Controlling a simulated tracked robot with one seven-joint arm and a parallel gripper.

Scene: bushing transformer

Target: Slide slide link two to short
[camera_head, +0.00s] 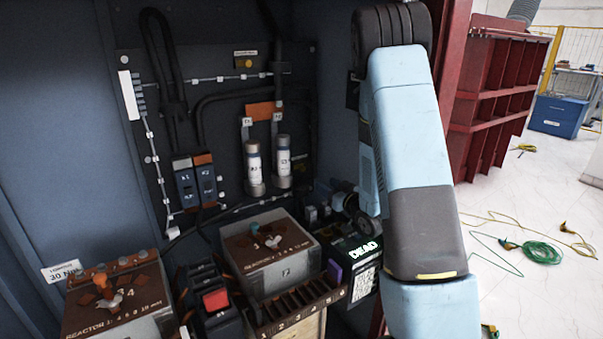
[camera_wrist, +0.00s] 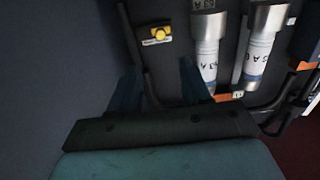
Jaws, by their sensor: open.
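I cannot tell for sure which part is slide link two. Two dark blue blocks with pale markings stand side by side on the cabinet's back panel in the head view: a left block (camera_head: 186,186) and a right block (camera_head: 206,180) with a rust-coloured top. No readable "short" mark shows. My gripper (camera_wrist: 157,86) is open and empty in the wrist view, its two dark blue fingers apart. White-labelled cylinders (camera_wrist: 206,60) with silver ends are beyond it to the right.
Two white cylinders (camera_head: 253,166) stand on the panel. Grey boxes (camera_head: 270,260), a numbered slotted rack (camera_head: 298,306) and a black "DEAD" box (camera_head: 364,252) crowd the cabinet floor. A yellow knob (camera_wrist: 158,35) shows in the wrist view. Cables (camera_head: 540,251) lie on open floor at right.

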